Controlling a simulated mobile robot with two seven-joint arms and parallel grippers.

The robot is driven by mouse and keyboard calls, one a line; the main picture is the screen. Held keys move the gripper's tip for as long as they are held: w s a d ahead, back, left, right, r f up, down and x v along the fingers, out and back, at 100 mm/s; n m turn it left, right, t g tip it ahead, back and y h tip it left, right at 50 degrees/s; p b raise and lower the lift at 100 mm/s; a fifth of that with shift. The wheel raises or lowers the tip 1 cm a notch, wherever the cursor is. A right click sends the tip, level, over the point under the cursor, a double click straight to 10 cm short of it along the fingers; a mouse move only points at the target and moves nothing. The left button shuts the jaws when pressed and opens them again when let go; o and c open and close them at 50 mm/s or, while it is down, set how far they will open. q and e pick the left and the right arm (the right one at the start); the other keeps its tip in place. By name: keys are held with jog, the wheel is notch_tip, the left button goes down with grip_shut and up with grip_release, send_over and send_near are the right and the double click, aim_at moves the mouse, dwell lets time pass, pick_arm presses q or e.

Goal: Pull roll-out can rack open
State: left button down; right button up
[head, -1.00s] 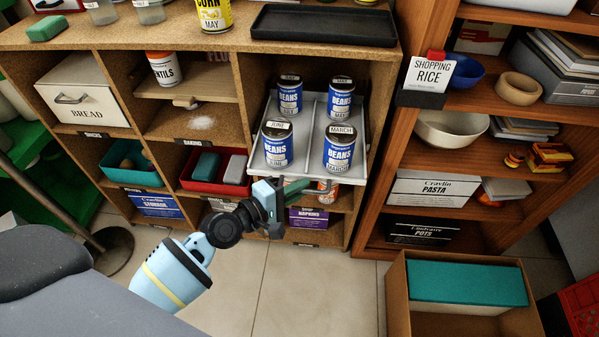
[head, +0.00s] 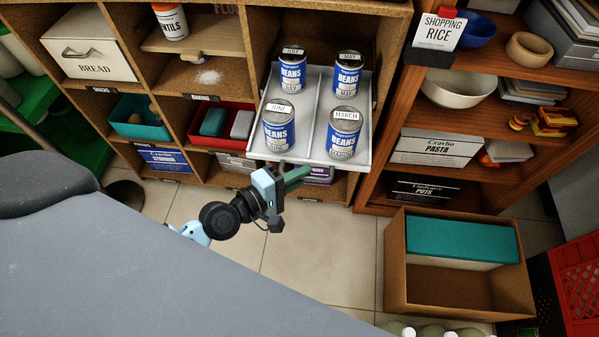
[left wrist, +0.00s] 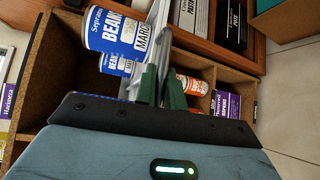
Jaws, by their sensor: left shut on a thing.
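The roll-out can rack (head: 311,130) is a light grey tray with a centre divider, drawn part way out of its shelf cubby. Several blue-and-white bean cans stand on it, with the June can (head: 279,128) and the March can (head: 344,133) at the front. My left gripper (head: 292,176) is at the rack's front edge. In the left wrist view, its green fingers (left wrist: 161,88) are shut on the rack's thin front part, with the March can (left wrist: 118,32) close by. The exact grip point is partly hidden by the gripper. My right gripper is not in view.
A cardboard box (head: 398,270) with a teal-topped block stands on the floor at right. The brown shelf unit (head: 386,150) borders the rack's right. A red crate (head: 580,285) sits at lower right. Open floor tiles (head: 312,240) lie before the rack.

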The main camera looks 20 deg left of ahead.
pick_arm(q)
jog(key=c, duration=1.5)
grip_release()
jog(key=v, duration=0.7)
jog(key=shift+s+a+b, duration=0.2)
jog(key=shift+s+b, duration=0.15)
